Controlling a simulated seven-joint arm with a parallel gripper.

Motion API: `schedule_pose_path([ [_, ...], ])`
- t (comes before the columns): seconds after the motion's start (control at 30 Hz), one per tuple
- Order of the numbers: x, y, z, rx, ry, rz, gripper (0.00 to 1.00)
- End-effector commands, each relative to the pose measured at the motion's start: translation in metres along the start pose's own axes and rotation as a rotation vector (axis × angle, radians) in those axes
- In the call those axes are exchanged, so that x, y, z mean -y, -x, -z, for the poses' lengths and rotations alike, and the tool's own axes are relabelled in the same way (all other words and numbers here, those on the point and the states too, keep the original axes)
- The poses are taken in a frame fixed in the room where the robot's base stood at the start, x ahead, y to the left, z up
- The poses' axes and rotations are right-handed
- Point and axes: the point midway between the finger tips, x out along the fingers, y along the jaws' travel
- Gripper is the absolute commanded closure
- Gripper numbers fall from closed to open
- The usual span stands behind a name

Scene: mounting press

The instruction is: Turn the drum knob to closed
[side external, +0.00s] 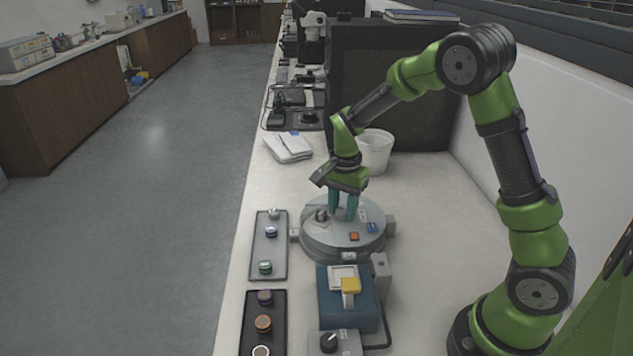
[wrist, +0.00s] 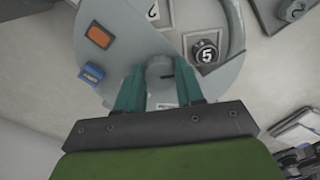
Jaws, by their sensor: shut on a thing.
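The drum (side external: 320,246) is a round grey housing on the bench; its grey top (wrist: 125,70) fills the upper part of the wrist view. The drum knob (wrist: 160,67) is a small grey cylinder with a dark mark, standing between my gripper's teal fingers. My gripper (wrist: 160,82) is shut on this knob, a finger on each side. In the side view my gripper (side external: 343,214) points down onto the drum top, and its fingers hide the knob there. A small white label (wrist: 167,105) near the knob is partly covered and too small to read.
Trays with round pieces (side external: 268,245) lie left. A blue device (side external: 345,310) stands in front; a white bucket (side external: 374,152) stands behind.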

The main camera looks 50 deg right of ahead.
Motion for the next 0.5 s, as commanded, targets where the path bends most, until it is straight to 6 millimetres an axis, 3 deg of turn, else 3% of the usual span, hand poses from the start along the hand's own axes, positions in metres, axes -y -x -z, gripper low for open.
schedule_pose_path([
  [0.5, 0.0008, 0.0008, -0.0003, 0.001, -0.259, 0.001, 1.00],
])
